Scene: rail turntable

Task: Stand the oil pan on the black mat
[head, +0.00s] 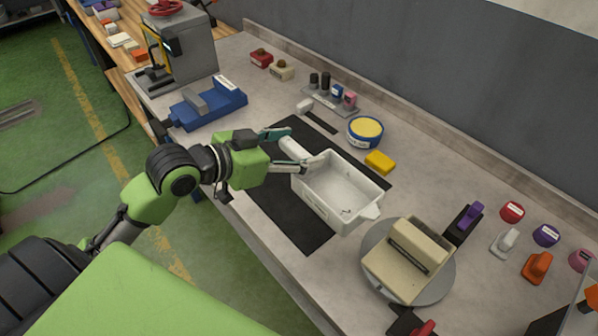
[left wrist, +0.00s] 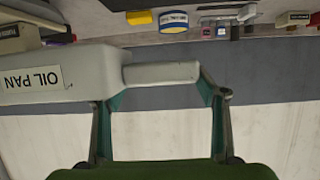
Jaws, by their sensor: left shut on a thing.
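The oil pan (head: 340,196) is a white, open, rectangular tub with a spout at its right corner. In the left wrist view the pan (left wrist: 60,72) shows its "OIL PAN" label upside down. My left gripper (head: 292,150) is shut on the pan's handle, which lies between the fingers (left wrist: 160,95). The pan looks level and is over the right part of the black mat (head: 285,205). Whether it touches the mat or hangs just above it I cannot tell. My right gripper is not in view.
A round turntable (head: 447,274) with a beige block (head: 405,262) stands right of the pan. A yellow sponge (head: 380,162) and a blue-and-yellow tin (head: 365,131) lie behind it. A blue vise (head: 208,104) stands to the left. The mat's left part is bare.

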